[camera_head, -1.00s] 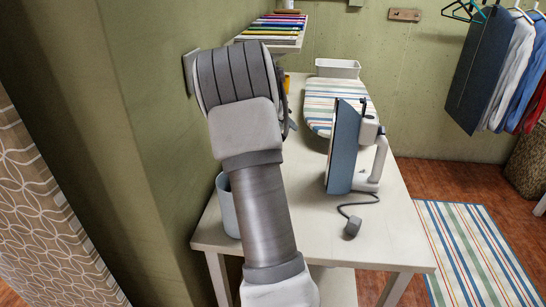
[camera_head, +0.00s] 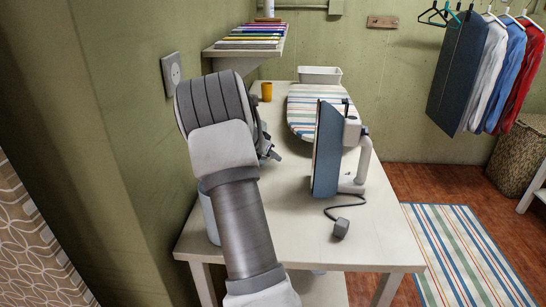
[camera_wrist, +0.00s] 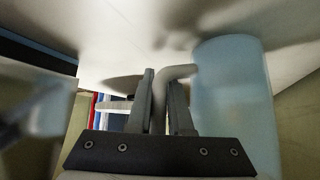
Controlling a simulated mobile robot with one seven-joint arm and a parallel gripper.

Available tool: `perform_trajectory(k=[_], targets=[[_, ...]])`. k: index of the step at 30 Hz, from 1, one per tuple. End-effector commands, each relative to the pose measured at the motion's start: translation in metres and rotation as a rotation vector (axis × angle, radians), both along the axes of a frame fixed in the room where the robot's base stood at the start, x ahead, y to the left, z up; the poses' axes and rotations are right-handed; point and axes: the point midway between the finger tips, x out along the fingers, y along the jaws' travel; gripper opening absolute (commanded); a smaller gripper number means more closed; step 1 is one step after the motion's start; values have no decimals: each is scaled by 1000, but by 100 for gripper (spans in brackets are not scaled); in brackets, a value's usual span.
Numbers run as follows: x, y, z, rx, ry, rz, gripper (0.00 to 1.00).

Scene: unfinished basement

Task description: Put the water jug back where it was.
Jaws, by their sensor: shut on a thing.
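The water jug is a pale blue translucent vessel (camera_wrist: 235,95) at the right of the wrist view, with its grey bent handle (camera_wrist: 162,92) between my gripper's fingers. My gripper (camera_wrist: 167,100) is shut on this handle. In the head view my gripper (camera_head: 272,150) shows past my arm, over the table (camera_head: 290,240) and left of the iron.
An upright iron (camera_head: 330,150) with its cord stands on the table, before a striped ironing board (camera_head: 305,115). A grey-blue container (camera_head: 209,218) is partly hidden by my arm. An orange cup (camera_head: 266,92) and white bin (camera_head: 320,75) stand behind.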

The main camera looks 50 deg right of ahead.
Motion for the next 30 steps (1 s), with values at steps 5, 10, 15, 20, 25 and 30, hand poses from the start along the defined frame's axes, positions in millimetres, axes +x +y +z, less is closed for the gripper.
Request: perform_trajectory(k=[5,10,15,20,25,30], targets=[[0,0,-2,0,1,1,34],[0,0,-2,0,1,1,48],[0,0,-1,0,1,1,48],[0,0,4,0,0,0,48],[-1,25,27,-1,-1,3,48],[-4,52,54,0,-2,4,48]])
